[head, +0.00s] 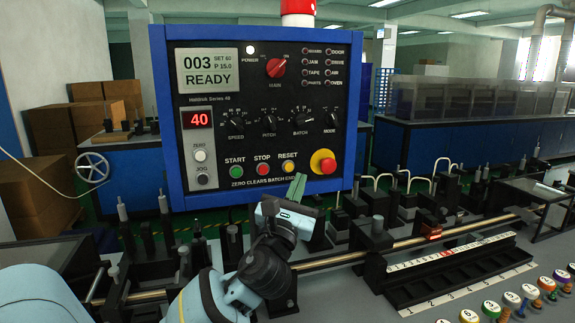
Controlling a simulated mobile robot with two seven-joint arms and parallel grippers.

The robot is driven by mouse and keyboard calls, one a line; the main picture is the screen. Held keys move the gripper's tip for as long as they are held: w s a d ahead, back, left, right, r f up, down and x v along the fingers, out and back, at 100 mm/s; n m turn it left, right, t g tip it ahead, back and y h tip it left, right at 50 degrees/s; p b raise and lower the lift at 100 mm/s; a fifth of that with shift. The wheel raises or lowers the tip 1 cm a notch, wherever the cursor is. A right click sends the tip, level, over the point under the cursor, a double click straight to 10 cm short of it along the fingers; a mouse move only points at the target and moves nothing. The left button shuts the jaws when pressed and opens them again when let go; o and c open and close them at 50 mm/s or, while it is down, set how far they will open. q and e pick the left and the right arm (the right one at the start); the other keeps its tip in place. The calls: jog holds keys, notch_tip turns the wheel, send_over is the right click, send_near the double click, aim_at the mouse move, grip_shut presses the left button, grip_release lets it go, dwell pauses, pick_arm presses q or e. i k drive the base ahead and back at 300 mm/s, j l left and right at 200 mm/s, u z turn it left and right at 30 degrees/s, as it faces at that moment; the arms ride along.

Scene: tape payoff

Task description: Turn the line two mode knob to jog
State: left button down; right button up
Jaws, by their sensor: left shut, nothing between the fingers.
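The blue-framed control panel (355,90) faces me, with a black face. Its mode knob (331,119) is a small black knob at the right end of the lower knob row, above the word MODE. The marks around it are too small to read, so I cannot tell its setting. My right gripper is not in view.
Beside the mode knob is the batch knob (301,121). A red emergency button (323,162) on a yellow base sits below, between my gripper and the mode knob. A red main switch (276,67) is above. Metal rods and fixtures (400,200) crowd the bench at right.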

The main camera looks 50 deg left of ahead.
aim_at(331, 117)
jog(key=k+l, duration=0.3)
jog(key=k, duration=0.15)
jog(key=k+l, duration=0.35)
jog(key=k, duration=0.1)
